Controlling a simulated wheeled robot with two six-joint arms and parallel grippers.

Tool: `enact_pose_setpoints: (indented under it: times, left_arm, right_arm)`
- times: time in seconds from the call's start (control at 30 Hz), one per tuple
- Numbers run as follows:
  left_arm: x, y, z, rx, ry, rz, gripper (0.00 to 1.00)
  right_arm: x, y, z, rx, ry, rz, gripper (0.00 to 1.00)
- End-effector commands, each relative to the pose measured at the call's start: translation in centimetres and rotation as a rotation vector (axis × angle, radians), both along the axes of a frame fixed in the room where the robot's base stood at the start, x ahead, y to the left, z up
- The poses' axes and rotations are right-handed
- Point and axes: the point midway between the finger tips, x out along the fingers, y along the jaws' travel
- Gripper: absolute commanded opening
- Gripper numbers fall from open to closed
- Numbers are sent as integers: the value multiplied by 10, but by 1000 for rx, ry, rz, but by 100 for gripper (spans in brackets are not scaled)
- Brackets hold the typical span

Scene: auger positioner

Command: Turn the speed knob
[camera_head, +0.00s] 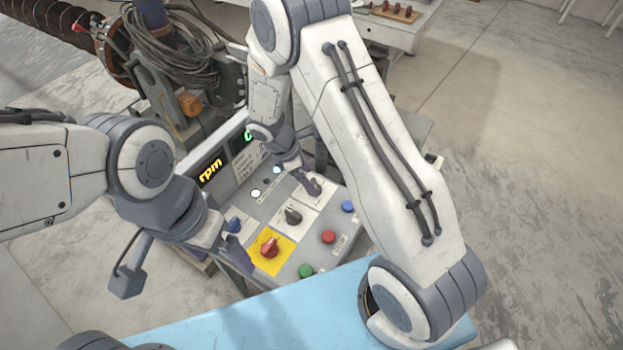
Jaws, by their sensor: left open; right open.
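The control panel (252,193) has an "rpm" display and a sloped face of knobs and buttons. A black knob (293,215) sits on a pale plate near the middle; its label is too small to read, so I cannot tell if it is the speed knob. A red knob (269,247) sits on a yellow plate in front of it. My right gripper (312,186) is open over the panel's upper part, just behind the black knob; it may hide another control. My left gripper (238,262) is open at the panel's left edge, left of the red knob.
Red (328,237), green (306,270) and blue (348,206) buttons lie on the panel's right and front. A blue surface (240,318) lies in the foreground. A machine with coiled cable (170,55) and an auger (45,20) stand behind. Floor on the right is clear.

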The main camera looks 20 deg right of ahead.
Motion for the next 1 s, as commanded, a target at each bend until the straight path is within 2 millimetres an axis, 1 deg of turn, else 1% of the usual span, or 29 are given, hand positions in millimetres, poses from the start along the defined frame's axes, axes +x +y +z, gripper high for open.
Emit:
enact_pose_setpoints:
  times: [0.1,0.2,0.53,0.57,0.6,0.67,0.7,0.73,0.77,1.0]
  left_arm:
    - [0,0,3,0,0,0,90]
    - [0,0,3,0,0,0,90]
    - [0,0,3,0,0,0,90]
    - [0,0,3,0,0,0,90]
    - [0,0,3,0,0,0,90]
    - [0,0,3,0,0,0,90]
    - [0,0,3,0,0,0,90]
    - [0,0,3,0,0,0,90]
    - [0,0,3,0,0,0,90]
    - [0,0,4,0,0,0,90]
  right_arm:
    - [-1,-7,-14,-1,2,-2,90]
    - [-2,-10,-21,0,1,-4,90]
    - [-1,-12,-24,1,-2,-4,90]
    - [-1,-12,-24,1,-2,-4,79]
    - [-1,-12,-24,1,-2,-4,64]
    - [-1,-12,-24,1,-1,-3,41]
    - [-1,-12,-24,1,-1,-3,26]
    - [-1,-12,-24,1,-1,-3,14]
    - [-1,-12,-24,1,-1,-3,5]
    - [-1,-12,-24,1,-1,-23,5]
